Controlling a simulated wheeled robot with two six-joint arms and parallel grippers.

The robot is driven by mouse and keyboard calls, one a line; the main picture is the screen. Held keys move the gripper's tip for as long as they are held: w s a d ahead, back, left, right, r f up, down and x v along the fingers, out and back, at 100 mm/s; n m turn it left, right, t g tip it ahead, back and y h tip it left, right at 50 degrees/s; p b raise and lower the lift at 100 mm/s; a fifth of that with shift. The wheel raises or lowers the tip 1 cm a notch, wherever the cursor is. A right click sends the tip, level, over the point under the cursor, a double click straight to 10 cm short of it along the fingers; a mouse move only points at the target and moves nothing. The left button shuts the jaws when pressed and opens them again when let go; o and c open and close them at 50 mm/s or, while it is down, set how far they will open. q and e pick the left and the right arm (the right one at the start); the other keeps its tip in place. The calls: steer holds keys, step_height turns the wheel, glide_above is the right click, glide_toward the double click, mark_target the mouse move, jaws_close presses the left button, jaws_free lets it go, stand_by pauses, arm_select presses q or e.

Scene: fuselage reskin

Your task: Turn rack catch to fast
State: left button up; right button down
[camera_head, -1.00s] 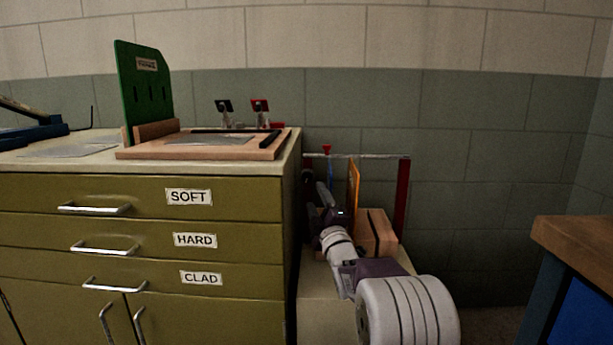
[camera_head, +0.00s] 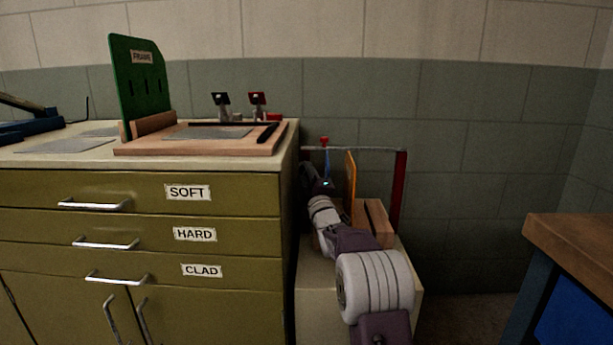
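My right gripper (camera_head: 308,172) is at the rack's left side, below the bar and close to the blue strip. Its fingers are dark and small, partly hidden by my wrist. My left gripper is out of view.
An orange panel (camera_head: 350,176) and wooden blocks (camera_head: 376,222) stand in the rack, just right of my wrist. The olive cabinet (camera_head: 240,191) is close on the left, with a wooden board (camera_head: 200,149) on top. A wooden-topped bench (camera_head: 570,240) stands at the right.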

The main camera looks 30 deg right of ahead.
steer(key=shift+a+f+m+b, duration=0.1)
steer(key=shift+f+m+b, duration=0.25)
steer(key=shift+m+b, duration=0.3)
steer(key=shift+w+r+m+h+b, duration=0.15)
steer(key=shift+m+h+b, duration=0.35)
steer(key=shift+m+h, duration=0.5)
steer(key=shift+r+m, duration=0.1)
steer(key=shift+m, duration=0.25)
steer(key=c, duration=1.1)
jaws_free()
